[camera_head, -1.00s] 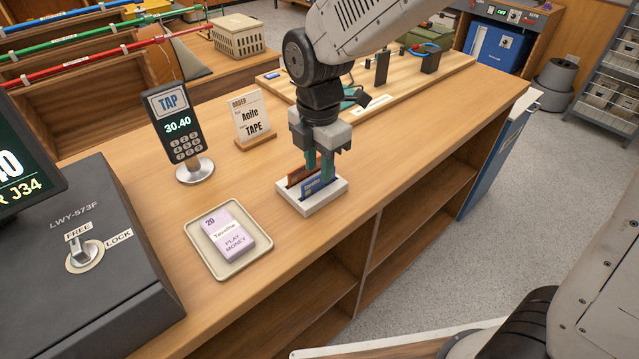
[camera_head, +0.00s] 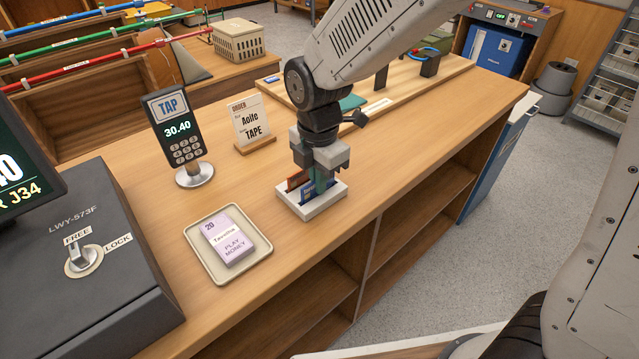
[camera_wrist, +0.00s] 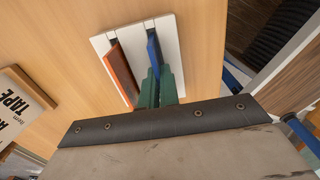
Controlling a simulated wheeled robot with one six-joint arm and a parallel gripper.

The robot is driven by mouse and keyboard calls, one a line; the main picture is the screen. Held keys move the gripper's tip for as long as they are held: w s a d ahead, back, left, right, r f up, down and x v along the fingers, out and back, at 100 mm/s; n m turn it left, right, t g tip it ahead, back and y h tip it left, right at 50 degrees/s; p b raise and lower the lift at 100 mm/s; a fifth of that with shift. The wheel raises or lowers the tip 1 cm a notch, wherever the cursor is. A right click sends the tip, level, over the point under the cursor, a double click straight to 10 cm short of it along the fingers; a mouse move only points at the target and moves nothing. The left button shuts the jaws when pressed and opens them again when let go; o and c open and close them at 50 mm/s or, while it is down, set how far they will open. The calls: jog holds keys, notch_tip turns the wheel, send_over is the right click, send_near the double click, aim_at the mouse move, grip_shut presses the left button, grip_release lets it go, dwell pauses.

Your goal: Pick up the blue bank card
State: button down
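The blue bank card (camera_head: 307,190) stands upright in the right slot of a white card holder (camera_head: 322,208) on the counter; it also shows in the wrist view (camera_wrist: 153,48). An orange-brown card (camera_wrist: 121,72) stands in the left slot, beside and apart from it. My gripper (camera_head: 318,183) points down over the holder, its green fingers close together. In the wrist view the fingers (camera_wrist: 160,88) are shut on the near end of the blue card, one on each side. The fingers hide part of the card. The card is still in its slot.
A payment terminal (camera_head: 173,133) and an order sign (camera_head: 252,122) stand to the left. A tray (camera_head: 205,262) with play money (camera_head: 235,238) lies at the front left, beside a dark cash register (camera_head: 85,270). The counter right of the holder is clear.

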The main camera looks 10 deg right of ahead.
jog(key=shift+r, duration=0.1)
notch_tip(320, 180, up, 4)
jog(key=shift+f, duration=0.25)
jog(key=s+a+r, duration=0.1)
jog(key=s+a, duration=0.3)
jog(key=s, duration=0.3)
jog(key=s+a, duration=0.3)
jog(key=s, duration=0.4)
jog(key=shift+s+a+r, duration=0.1)
jog(key=shift+s+r, duration=0.05)
jog(key=shift+r, duration=2.5)
